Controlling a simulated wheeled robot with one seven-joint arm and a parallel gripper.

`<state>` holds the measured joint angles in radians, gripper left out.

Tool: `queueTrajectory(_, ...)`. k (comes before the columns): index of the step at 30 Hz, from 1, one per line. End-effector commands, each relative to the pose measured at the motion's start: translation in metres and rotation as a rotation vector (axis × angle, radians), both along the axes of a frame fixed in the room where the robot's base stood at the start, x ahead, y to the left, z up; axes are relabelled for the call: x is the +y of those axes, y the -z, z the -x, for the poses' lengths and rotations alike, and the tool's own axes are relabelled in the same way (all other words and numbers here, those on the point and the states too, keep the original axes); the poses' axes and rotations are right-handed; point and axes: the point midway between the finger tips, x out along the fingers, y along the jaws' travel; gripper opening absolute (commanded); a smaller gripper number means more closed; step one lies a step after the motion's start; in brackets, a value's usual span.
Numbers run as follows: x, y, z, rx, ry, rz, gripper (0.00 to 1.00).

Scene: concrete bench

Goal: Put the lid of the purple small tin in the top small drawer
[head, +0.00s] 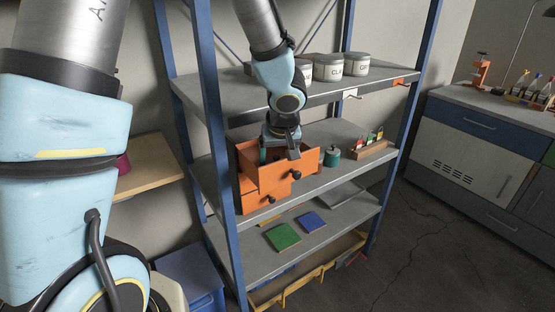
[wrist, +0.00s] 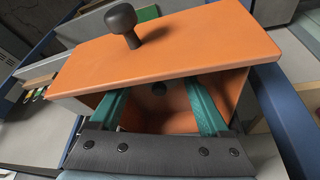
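An orange drawer unit (head: 262,182) stands on the middle shelf, with a drawer pulled out. In the wrist view its orange front (wrist: 185,45) with a dark round knob (wrist: 122,20) fills the upper middle. My gripper (head: 279,150) is at the top of the unit in the head view. In the wrist view my teal fingers (wrist: 158,92) are apart and reach into the orange opening, with nothing seen between them. A small dark round spot shows inside. A purple-magenta object (head: 122,165), perhaps the tin, is largely hidden behind my arm. No purple lid can be made out.
White labelled canisters (head: 328,68) stand on the shelf above. Green (head: 283,237) and blue (head: 313,222) squares lie below. Blue posts frame the shelving.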

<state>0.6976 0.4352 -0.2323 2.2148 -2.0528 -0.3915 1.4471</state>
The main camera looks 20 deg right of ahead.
Motion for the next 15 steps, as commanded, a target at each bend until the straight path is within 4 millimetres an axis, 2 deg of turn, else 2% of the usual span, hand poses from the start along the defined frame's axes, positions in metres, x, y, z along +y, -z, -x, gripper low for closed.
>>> queueTrajectory(9,0.000,-0.004,0.000,-0.001,-0.001,0.001,0.81)
queueTrajectory(15,0.002,-0.034,0.010,-0.002,-0.002,0.004,0.81)
